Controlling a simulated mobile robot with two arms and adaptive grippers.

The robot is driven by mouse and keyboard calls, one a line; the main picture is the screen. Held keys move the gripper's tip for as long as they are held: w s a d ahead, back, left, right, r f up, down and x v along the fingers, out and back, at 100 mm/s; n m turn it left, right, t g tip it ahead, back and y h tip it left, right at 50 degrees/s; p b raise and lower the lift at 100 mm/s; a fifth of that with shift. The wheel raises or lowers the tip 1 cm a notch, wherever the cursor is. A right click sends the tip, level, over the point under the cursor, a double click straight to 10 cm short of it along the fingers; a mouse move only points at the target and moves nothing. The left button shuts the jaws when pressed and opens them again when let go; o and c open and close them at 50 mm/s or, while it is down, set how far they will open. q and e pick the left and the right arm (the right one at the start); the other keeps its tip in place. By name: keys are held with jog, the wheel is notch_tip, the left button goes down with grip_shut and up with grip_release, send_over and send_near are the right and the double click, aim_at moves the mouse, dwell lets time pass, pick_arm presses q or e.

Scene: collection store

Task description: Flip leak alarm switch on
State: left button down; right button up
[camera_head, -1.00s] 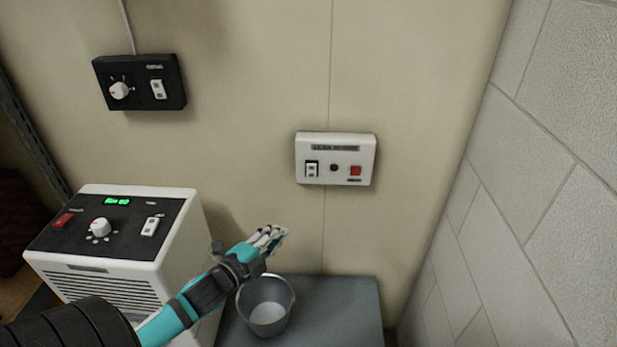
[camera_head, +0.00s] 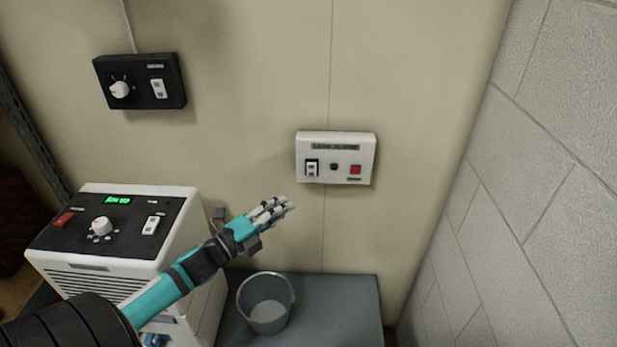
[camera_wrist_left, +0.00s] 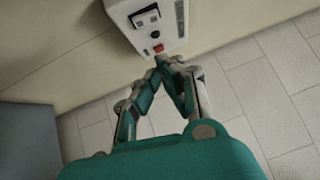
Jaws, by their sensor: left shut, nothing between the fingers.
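The white leak alarm box (camera_head: 336,157) is fixed to the beige wall. It has a dark label strip, a small rocker switch (camera_head: 312,168) at its left, a dark round spot in the middle and a red square button (camera_head: 355,170) at its right. My left gripper (camera_head: 287,206) is below and to the left of the box, apart from it, with its fingers shut and empty. In the left wrist view the gripper (camera_wrist_left: 171,64) points at the box (camera_wrist_left: 172,32), with the red button (camera_wrist_left: 158,48) just beyond the fingertips and the switch (camera_wrist_left: 146,17) further up. The right gripper is out of view.
A white appliance (camera_head: 120,245) with a knob and switches stands at the left. A black control box (camera_head: 139,82) hangs on the wall above it. A grey bucket (camera_head: 266,303) stands on a grey surface (camera_head: 350,310) below my left gripper. A block wall (camera_head: 540,180) bounds the right.

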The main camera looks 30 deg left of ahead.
aim_at(309, 176)
pick_arm(q)
jog(key=shift+w+a+p+x, duration=0.1)
jog(key=shift+a+p+x, duration=0.35)
jog(key=shift+x, duration=1.4)
jog(key=shift+w+a+p+x, duration=0.1)
jog(key=shift+a+p+x, duration=0.35)
jog(key=shift+x, duration=1.4)
jog(key=shift+w+a+p+x, duration=0.1)
jog(key=shift+a+p+x, duration=0.3)
jog(key=shift+x, duration=1.45)
jog(key=shift+a+r, duration=0.1)
jog(key=shift+r, duration=0.05)
jog(key=shift+w+a+r+g+p, duration=0.15)
jog(key=shift+w+r+g+p, duration=0.25)
jog(key=shift+p, duration=0.6)
jog(key=shift+s+f+n, duration=0.1)
jog(key=shift+f+n, duration=0.2)
